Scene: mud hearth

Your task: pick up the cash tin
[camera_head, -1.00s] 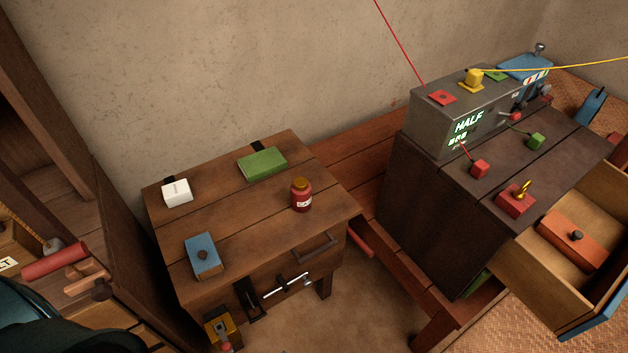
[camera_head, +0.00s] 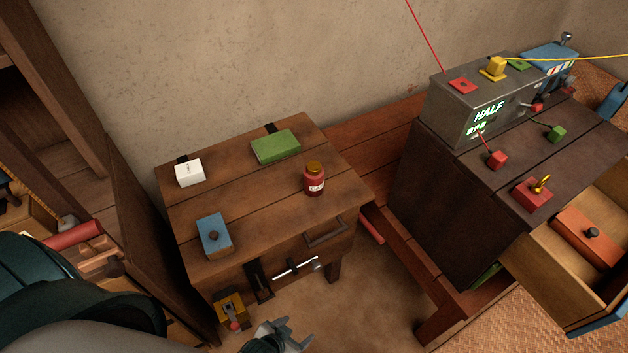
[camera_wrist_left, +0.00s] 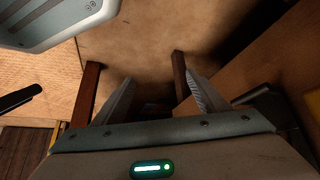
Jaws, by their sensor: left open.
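No box in view carries a label that marks it as the cash tin, and I cannot tell which one it is. On the small wooden table are a green flat box (camera_head: 275,147), a white box with a dark mark on top (camera_head: 190,173) and a blue box with a dark knob (camera_head: 214,236). An orange box with a dark knob (camera_head: 588,238) lies in the open drawer at right. My left gripper (camera_head: 287,342) is low, in front of the table. In the left wrist view its fingers (camera_wrist_left: 160,92) are apart with nothing between them. My right gripper is out of view.
A red jar (camera_head: 314,179) stands on the small table (camera_head: 245,193). The open drawer (camera_head: 536,262) juts out from the dark cabinet (camera_head: 452,200), which bears a grey machine (camera_head: 452,112).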

